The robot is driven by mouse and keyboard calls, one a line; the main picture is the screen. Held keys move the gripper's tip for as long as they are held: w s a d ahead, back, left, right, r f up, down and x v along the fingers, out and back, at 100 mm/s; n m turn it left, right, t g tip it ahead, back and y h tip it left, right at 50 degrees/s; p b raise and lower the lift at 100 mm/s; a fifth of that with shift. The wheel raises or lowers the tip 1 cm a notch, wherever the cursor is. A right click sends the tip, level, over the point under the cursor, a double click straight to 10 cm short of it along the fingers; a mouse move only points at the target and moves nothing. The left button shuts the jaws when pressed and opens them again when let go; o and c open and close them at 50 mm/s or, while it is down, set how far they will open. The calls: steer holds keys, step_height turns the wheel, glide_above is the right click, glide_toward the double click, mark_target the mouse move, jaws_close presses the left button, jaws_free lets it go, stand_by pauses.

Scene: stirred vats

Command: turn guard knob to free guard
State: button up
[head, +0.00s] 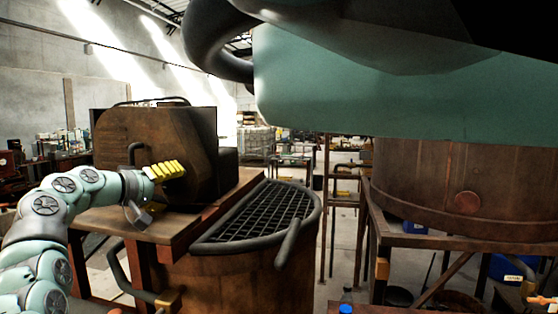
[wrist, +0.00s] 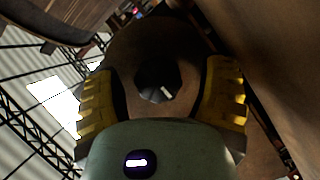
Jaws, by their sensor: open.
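The guard appears to be the rusty brown rounded housing (head: 122,128) on the bench at left in the head view. Its brown face (wrist: 185,38) fills the middle of the wrist view. A dark faceted knob (wrist: 157,80) with a short white mark sits on that face. My gripper (head: 178,168) is at the guard's front in the head view and hides the knob there. In the wrist view its yellow fingers (wrist: 162,86) are open, one on each side of the knob, with a visible gap on both sides. Nothing is held.
A vat with a black grated lid (head: 262,218) stands right of the bench (head: 215,205). A dark curved handle (head: 138,150) is on the guard, left of my gripper. A second rusty vat (head: 425,185) stands at right. A large green shape covers the upper right.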

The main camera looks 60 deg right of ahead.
steer(key=m, duration=0.2)
steer(key=m+t+y, duration=0.1)
steer(key=shift+s+d+m+t+y, duration=0.2)
steer(key=shift+m+t+y, duration=0.1)
steer(key=shift+m, duration=0.1)
steer(key=shift+r+m+t+y+p, duration=0.3)
steer(key=shift+m+t+y+p, duration=0.3)
steer(key=shift+m+p, duration=0.55)
steer(key=m+t+p, duration=0.1)
steer(key=p, duration=0.4)
steer(key=shift+m, duration=0.35)
steer(key=p, duration=0.4)
steer(key=shift+m+t, duration=0.3)
steer(key=m+p, duration=0.1)
steer(key=p, duration=0.5)
steer(key=shift+a+t+y, duration=0.1)
steer(key=shift+t+y, duration=0.2)
steer(key=shift+t, duration=0.1)
